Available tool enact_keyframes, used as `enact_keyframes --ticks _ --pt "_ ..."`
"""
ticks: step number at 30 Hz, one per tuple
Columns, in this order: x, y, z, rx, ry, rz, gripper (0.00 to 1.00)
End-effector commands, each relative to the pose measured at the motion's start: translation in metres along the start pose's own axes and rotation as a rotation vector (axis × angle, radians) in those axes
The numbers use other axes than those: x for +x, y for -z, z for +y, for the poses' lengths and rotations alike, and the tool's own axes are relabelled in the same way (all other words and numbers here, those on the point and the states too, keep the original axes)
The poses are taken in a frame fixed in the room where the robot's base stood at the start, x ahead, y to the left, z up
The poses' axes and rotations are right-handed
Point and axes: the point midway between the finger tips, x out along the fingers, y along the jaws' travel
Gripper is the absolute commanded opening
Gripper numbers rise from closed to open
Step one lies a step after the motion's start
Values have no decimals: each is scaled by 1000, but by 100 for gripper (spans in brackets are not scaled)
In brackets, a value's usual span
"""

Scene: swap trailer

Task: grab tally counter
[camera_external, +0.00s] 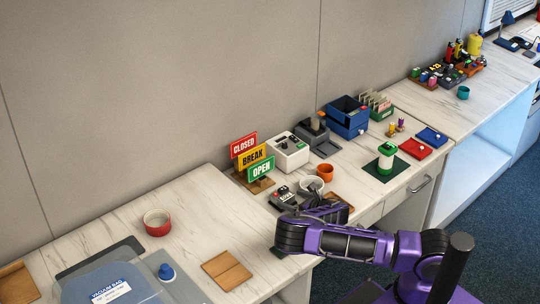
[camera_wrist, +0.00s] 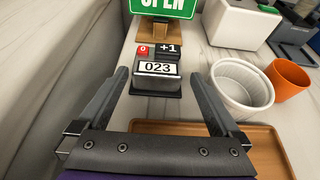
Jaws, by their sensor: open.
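The tally counter (camera_wrist: 157,76) shows "023" on its face, with a red "0" button and a dark "+1" button, on a dark base. In the wrist view it lies ahead of my gripper (camera_wrist: 160,88), centred between the two open fingers, which are empty. In the external view the counter (camera_external: 283,197) sits on the counter top, beyond my gripper (camera_external: 298,207). My arm hides part of the area around the gripper there, so the exact gap to the tally counter is hard to tell.
A white ribbed bowl (camera_wrist: 242,88) stands close right of the tally counter, with an orange cup (camera_wrist: 287,80) beyond it. A wooden tray (camera_wrist: 262,146) lies below the right finger. The green OPEN sign (camera_wrist: 166,8) stands just behind the tally counter. The left side is clear.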

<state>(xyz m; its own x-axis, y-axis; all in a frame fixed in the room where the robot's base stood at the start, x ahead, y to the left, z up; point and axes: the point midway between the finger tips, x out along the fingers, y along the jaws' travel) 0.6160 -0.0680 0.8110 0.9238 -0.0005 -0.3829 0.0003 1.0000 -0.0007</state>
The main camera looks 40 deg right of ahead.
Motion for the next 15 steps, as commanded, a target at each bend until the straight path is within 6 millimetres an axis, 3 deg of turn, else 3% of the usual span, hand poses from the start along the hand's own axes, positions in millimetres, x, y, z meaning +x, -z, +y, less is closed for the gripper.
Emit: enact_keyframes --ticks 9,15 --pt "42 3 3 1 -1 -1 100" --pt "50 3 3 1 0 0 100"
